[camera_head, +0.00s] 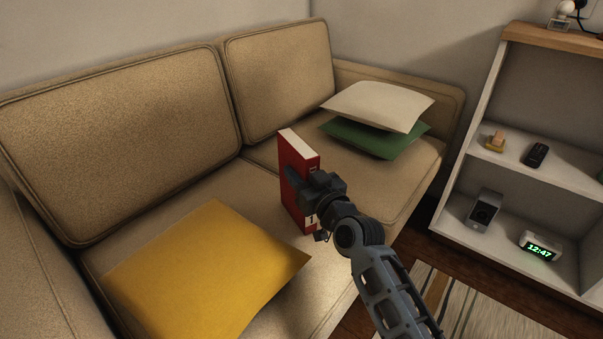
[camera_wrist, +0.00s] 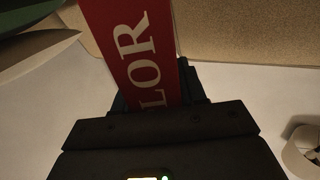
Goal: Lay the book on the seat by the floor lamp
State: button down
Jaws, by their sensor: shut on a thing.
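A red book (camera_head: 291,168) with white page edges is upright in my gripper (camera_head: 305,186), over the middle of the tan sofa (camera_head: 262,217). My gripper is shut on the book's lower part. In the wrist view the red cover (camera_wrist: 130,40) shows large pale letters, and the dark gripper (camera_wrist: 158,105) hides its lower end. I cannot tell whether the book touches the seat. No floor lamp is clearly in view.
A yellow cushion (camera_head: 205,275) lies on the near left seat. A cream cushion (camera_head: 380,105) rests on a green cushion (camera_head: 372,139) on the right seat. A white shelf (camera_head: 507,252) with small items, including a clock (camera_head: 541,246), stands at right.

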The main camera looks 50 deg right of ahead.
jog(key=c, duration=0.6)
grip_release()
jog(key=shift+c, duration=0.2)
jog(key=shift+s, duration=0.15)
jog(key=v, duration=1.1)
jog(key=shift+s+p, duration=0.3)
jog(key=s+a+r+n+g+y, duration=0.1)
jog(key=s+a+n+y, duration=0.1)
jog(key=s+a, duration=0.7)
jog(key=s+a+r+n+g+y, duration=0.1)
jog(key=s+a+y, duration=0.3)
jog(key=s+a, duration=0.5)
jog(key=s+n, duration=0.1)
jog(key=s, duration=0.7)
jog(key=shift+r, duration=0.25)
